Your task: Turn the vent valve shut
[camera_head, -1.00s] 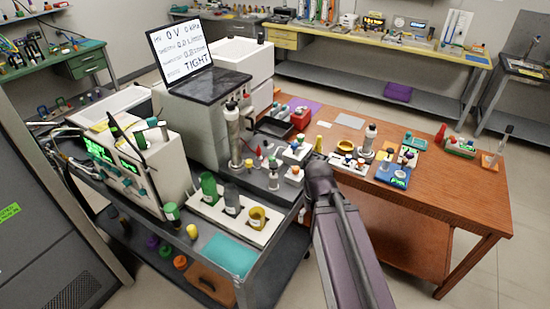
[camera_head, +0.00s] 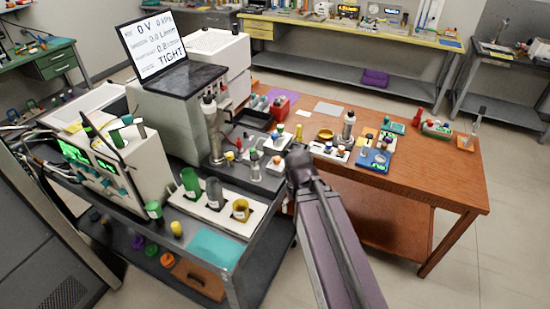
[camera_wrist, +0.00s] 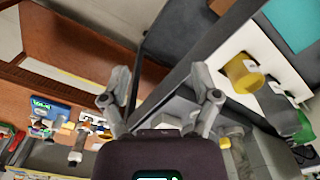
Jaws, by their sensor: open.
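My gripper shows in the wrist view (camera_wrist: 160,75) with its two fingers spread and nothing between them. In the head view its end is mostly hidden behind my dark arm, just right of the grey instrument's front base. Small fittings stand on that base: one with an orange top (camera_head: 277,162), a slim grey one (camera_head: 255,160) and one with a yellow top (camera_head: 230,156). Which of these is the vent valve, and how its handle is turned, I cannot tell. A tall metal column (camera_head: 213,130) stands behind them.
A white rack (camera_head: 215,212) with green, grey and yellow cups (camera_head: 240,209) is at the cart's front. It also shows in the wrist view (camera_wrist: 238,50). A teal mat (camera_head: 216,246) lies nearby.

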